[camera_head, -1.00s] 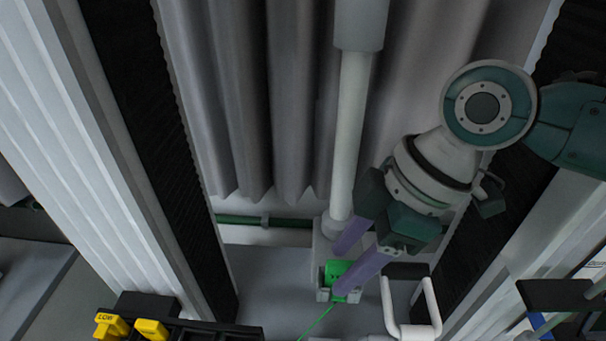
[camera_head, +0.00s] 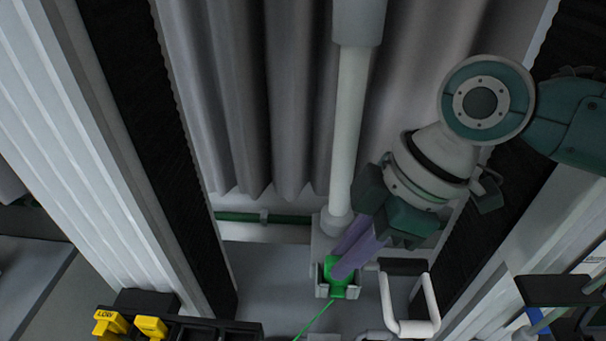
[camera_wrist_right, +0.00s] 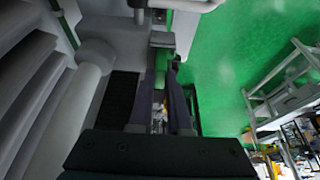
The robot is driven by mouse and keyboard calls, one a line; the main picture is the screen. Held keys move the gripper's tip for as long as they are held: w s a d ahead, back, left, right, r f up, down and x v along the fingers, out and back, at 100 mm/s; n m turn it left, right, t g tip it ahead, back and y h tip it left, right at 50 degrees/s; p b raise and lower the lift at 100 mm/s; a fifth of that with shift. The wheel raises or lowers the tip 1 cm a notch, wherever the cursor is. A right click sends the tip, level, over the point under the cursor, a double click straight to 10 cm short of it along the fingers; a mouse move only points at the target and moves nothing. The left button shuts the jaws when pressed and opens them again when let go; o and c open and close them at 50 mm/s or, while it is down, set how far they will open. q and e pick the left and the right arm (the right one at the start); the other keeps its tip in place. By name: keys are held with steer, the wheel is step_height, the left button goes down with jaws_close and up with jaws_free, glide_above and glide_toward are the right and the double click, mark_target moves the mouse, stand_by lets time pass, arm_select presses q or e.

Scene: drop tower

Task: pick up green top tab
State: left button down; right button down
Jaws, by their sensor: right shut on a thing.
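The green tab (camera_head: 334,287) sits in a small grey bracket at the foot of the tower, below the white column. A thin green line runs from it down to the left. My right gripper (camera_head: 343,268) reaches down from the upper right with its purple fingers shut on the green tab. The fingers cover part of the tab. In the right wrist view the two dark purple fingers (camera_wrist_right: 161,118) show close together, with a green piece (camera_wrist_right: 162,70) beyond them. My left gripper is not in view.
A white vertical pole (camera_head: 350,130) stands just left of my right gripper, before grey curtains (camera_head: 265,95). A white handle (camera_head: 410,318) is close on the right. Yellow labelled switches (camera_head: 110,323) sit at the lower left. Ribbed white posts flank both sides.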

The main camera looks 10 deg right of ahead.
step_height(320, 180, up, 10)
steer(key=b, duration=0.1)
stand_by(0.5)
steer(key=shift+r+p, duration=0.1)
steer(key=shift+p, duration=0.25)
stand_by(0.4)
